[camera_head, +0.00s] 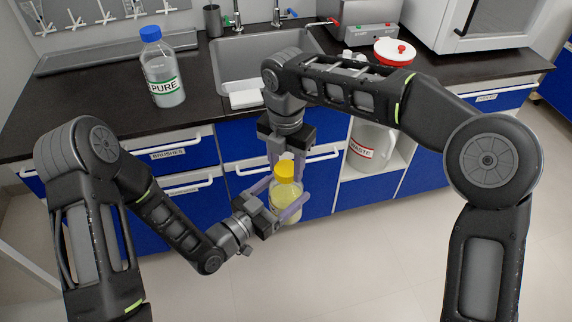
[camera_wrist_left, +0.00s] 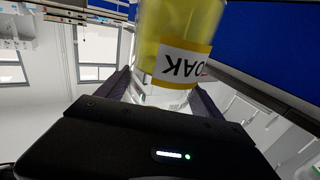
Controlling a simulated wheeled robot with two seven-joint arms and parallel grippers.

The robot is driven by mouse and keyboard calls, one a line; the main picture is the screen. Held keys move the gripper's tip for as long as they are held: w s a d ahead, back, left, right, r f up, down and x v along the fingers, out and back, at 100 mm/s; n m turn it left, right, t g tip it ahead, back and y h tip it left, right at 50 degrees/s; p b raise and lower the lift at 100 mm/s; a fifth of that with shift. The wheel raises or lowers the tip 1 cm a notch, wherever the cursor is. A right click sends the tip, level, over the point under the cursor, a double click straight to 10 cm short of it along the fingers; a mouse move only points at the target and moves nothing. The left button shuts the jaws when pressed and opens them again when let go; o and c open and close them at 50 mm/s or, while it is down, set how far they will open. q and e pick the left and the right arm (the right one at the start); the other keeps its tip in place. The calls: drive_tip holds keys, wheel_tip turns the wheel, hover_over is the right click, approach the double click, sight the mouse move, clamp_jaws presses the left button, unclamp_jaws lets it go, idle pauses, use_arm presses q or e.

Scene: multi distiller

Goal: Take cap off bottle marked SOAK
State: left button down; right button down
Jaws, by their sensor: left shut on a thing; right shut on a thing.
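The bottle marked SOAK (camera_head: 287,193) is clear with yellow liquid and is held up in front of the counter. Its label (camera_wrist_left: 182,64) reads upside down in the left wrist view, partly cut off. My left gripper (camera_head: 288,206) is shut around the bottle's body from the side. A yellow cap (camera_head: 285,170) is at the bottle's top. My right gripper (camera_head: 286,158) points down from above and is shut on the cap. Whether the cap is still seated on the neck cannot be told, as the fingers and cap hide the join.
A blue-capped bottle marked PURE (camera_head: 161,72) stands on the dark counter (camera_head: 95,100) at left. The sink (camera_head: 240,62) is behind my right gripper. A WASTE container (camera_head: 371,143) stands in an open shelf below the counter. Blue drawers (camera_head: 236,152) lie behind the held bottle.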

drive_tip(key=shift+r, duration=0.15)
drive_tip(key=shift+r, duration=0.9)
drive_tip(key=shift+r, duration=2.05)
